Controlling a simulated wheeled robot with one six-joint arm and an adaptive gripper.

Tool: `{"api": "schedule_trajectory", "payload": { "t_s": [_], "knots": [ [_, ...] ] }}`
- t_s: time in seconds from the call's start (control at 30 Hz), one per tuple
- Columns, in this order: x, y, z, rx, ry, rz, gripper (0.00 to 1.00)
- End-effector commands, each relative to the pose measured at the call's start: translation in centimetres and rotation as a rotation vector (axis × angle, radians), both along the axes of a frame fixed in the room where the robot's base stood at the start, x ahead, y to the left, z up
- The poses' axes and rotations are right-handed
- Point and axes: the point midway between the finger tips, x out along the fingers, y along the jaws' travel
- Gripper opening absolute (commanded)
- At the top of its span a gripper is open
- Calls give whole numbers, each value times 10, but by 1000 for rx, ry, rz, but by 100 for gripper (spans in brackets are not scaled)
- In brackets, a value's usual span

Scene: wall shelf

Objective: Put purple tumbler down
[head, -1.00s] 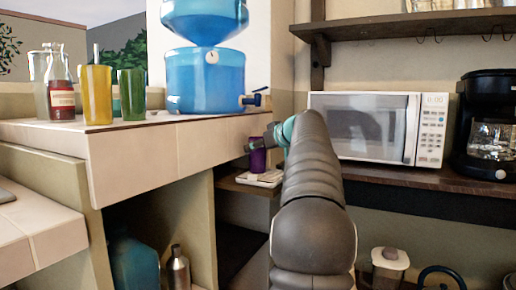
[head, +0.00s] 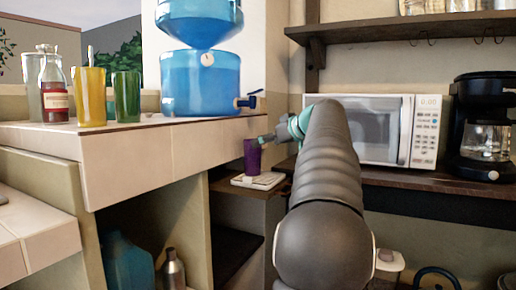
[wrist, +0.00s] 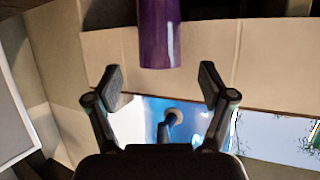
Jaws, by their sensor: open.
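The purple tumbler (head: 252,158) stands upright on a white slab-like tray (head: 277,178) on a low ledge, left of the microwave. In the wrist view the tumbler (wrist: 160,35) shows at the top, centred between the fingers and beyond their tips. My gripper (head: 262,139) is at the height of the tumbler's upper part, to its right. In the wrist view my gripper (wrist: 162,82) has its two fingers wide apart with nothing between them. The tumbler's far end is cut off by the wrist frame.
A blue water dispenser (head: 200,82) with a tap (head: 246,101) stands on the tiled counter above left. A yellow glass (head: 91,97), a green glass (head: 127,97) and a red-filled bottle (head: 53,88) stand further left. A microwave (head: 375,130) and coffee maker (head: 481,130) are right.

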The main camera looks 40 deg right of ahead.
Motion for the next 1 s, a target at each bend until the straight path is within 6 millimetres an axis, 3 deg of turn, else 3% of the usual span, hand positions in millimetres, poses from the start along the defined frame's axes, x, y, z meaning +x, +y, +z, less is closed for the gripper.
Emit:
{"api": "schedule_trajectory", "payload": {
  "t_s": [0.1,0.3,0.67,0.77,0.83,1.0],
  "knots": [
    [-19,1,8,-1,-1,-2,82],
    [-37,1,15,0,-1,-1,82],
    [-39,5,16,4,3,2,82],
    [-31,28,9,27,32,11,82],
    [-22,60,-1,60,73,21,82],
    [-14,171,-47,148,229,39,82]
  ]
}}
